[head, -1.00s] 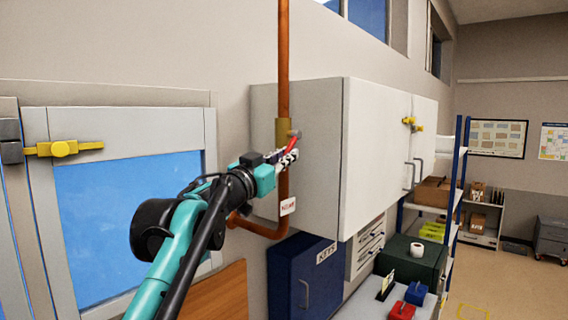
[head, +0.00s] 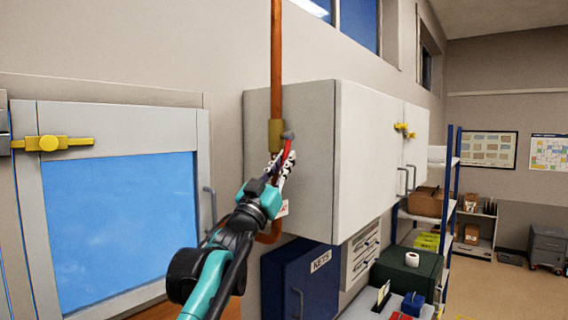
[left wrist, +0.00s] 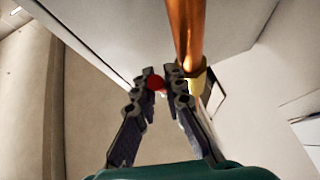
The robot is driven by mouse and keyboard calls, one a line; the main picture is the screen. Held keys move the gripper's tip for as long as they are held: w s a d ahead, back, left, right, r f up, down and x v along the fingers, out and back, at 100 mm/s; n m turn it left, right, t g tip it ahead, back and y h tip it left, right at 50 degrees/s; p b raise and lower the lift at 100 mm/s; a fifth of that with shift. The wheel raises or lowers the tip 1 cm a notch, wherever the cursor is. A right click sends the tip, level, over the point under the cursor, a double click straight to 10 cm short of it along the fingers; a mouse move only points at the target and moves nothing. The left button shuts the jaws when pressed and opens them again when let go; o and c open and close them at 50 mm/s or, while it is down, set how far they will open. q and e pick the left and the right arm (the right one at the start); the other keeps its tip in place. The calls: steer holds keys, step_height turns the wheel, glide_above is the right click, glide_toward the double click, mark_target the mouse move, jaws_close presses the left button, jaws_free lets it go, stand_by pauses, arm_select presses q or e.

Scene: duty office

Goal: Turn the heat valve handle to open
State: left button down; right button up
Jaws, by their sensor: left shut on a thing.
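The valve's red handle (head: 288,148) hangs from a grey hub (head: 288,135) on the brass valve body (head: 276,134), which sits on a vertical copper pipe (head: 277,60). The handle slopes steeply down and slightly left. My left gripper (head: 284,162) reaches up from below and is shut on the handle's lower part. In the left wrist view the red handle end (left wrist: 154,83) shows between the fingertips (left wrist: 161,77), with the copper pipe (left wrist: 187,35) and brass body just right of them. A white tag (head: 283,208) is partly hidden by my gripper. My right gripper is not in view.
A white wall cabinet (head: 300,165) stands close behind and right of the pipe. A window with a grey frame (head: 150,128) and yellow latch (head: 50,143) is at left. A blue key cabinet (head: 312,285) is below. Open floor lies at far right.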

arm_select(q)
steer(key=c, duration=1.6)
jaws_free()
steer(key=shift+s, duration=0.1)
steer(key=shift+o, duration=0.2)
steer(key=v, duration=0.8)
